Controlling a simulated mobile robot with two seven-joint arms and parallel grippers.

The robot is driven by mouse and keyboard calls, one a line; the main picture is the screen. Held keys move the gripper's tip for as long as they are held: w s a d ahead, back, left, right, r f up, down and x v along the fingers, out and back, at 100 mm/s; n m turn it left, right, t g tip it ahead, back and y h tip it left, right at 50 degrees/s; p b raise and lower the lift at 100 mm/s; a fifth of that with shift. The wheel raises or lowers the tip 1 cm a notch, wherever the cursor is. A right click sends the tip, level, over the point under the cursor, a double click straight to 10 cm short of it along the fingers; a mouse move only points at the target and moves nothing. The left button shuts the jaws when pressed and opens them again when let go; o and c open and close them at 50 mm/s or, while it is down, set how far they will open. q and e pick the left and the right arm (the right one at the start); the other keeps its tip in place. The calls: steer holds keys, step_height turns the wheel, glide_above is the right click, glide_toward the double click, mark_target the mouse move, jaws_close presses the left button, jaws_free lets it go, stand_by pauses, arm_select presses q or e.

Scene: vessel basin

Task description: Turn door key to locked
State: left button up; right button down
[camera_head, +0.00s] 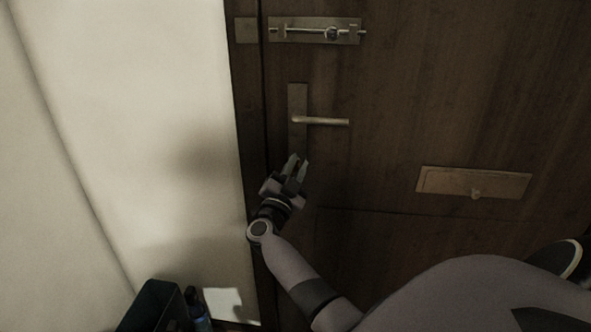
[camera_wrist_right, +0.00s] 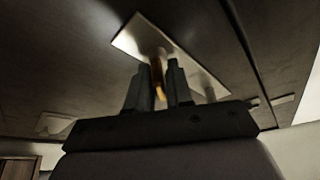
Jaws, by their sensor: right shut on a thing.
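The dark brown door (camera_head: 400,90) has a tall metal lock plate (camera_head: 297,98) with a lever handle (camera_head: 325,121) that points right and lies nearly level. My right gripper (camera_head: 299,160) is at the lower end of this plate, below the handle, and hides the keyhole area in the head view. In the right wrist view, the fingers (camera_wrist_right: 157,80) are shut on a small brass-orange key (camera_wrist_right: 157,72) in front of the bright plate (camera_wrist_right: 140,38). The key's exact turn angle is hard to tell. My left gripper is not in view.
A slide bolt (camera_head: 315,31) sits on the door above the handle. A letter flap (camera_head: 474,184) with a small knob is at the right. A pale wall (camera_head: 150,130) stands close on the left. A dark bin (camera_head: 150,305) and a bottle (camera_head: 197,308) are below.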

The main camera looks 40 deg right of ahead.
steer(key=m+g, duration=0.1)
steer(key=m, duration=0.2)
steer(key=m+g, duration=0.2)
steer(key=m, duration=0.2)
steer(key=shift+f+b, duration=0.2)
steer(key=shift+b, duration=0.1)
steer(key=m+y, duration=0.1)
steer(key=m, duration=0.1)
steer(key=m+g+y, duration=0.1)
steer(key=m, duration=0.2)
steer(key=shift+m, duration=0.4)
steer(key=c, duration=1.2)
jaws_free()
